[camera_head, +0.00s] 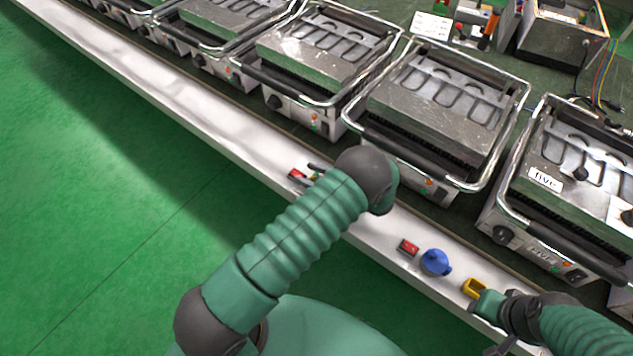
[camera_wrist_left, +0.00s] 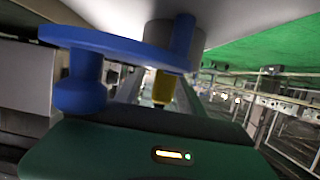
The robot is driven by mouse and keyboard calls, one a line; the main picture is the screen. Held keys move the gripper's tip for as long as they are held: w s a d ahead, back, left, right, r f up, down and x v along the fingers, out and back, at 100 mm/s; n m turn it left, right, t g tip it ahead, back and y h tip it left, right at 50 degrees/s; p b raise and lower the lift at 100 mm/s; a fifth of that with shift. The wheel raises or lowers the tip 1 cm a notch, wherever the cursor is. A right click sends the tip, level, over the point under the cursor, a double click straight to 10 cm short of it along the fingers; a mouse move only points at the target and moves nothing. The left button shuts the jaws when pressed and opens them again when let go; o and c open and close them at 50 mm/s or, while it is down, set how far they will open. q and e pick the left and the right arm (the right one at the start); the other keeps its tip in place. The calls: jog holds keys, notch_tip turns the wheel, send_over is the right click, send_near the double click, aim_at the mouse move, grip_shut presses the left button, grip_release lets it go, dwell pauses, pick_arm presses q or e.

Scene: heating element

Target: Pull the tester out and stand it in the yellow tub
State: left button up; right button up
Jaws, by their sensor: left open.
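A small yellow tub (camera_head: 473,288) stands on the white ledge in the head view, at the lower right. My right gripper (camera_head: 487,298) is close beside it, its jaws not clear. My left gripper (camera_head: 315,171) is open, largely hidden behind my left forearm, with dark finger parts showing beside a small red piece (camera_head: 297,175) on the ledge. I cannot make out the tester for certain. In the left wrist view a blue disc with a knob (camera_wrist_left: 120,45) fills the near field, with a small yellow piece (camera_wrist_left: 162,88) behind it.
A blue knobbed object (camera_head: 435,262) and a red block (camera_head: 408,247) sit on the white ledge (camera_head: 375,250), between my grippers. Several metal contact grills (camera_head: 440,105) line the bench behind it. Tools and an open dark box (camera_head: 560,40) are farther back. Green floor lies open at left.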

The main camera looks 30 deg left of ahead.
pick_arm(q)
grip_shut()
dwell(0.5)
jog(key=shift+r, duration=0.5)
notch_tip(320, 180, up, 3)
jog(key=shift+f+p, duration=0.2)
jog(key=shift+p, duration=0.35)
jog(key=s+d+p, duration=0.1)
jog(key=s+d, duration=0.2)
jog(key=s, duration=0.4)
jog(key=s+d+r+p, duration=0.1)
jog(key=s+d, duration=0.3)
jog(key=s, duration=0.3)
jog(key=shift+d+r, duration=0.2)
jog(key=shift+d, duration=0.05)
jog(key=shift+r+p, duration=0.3)
jog(key=shift+p, duration=0.2)
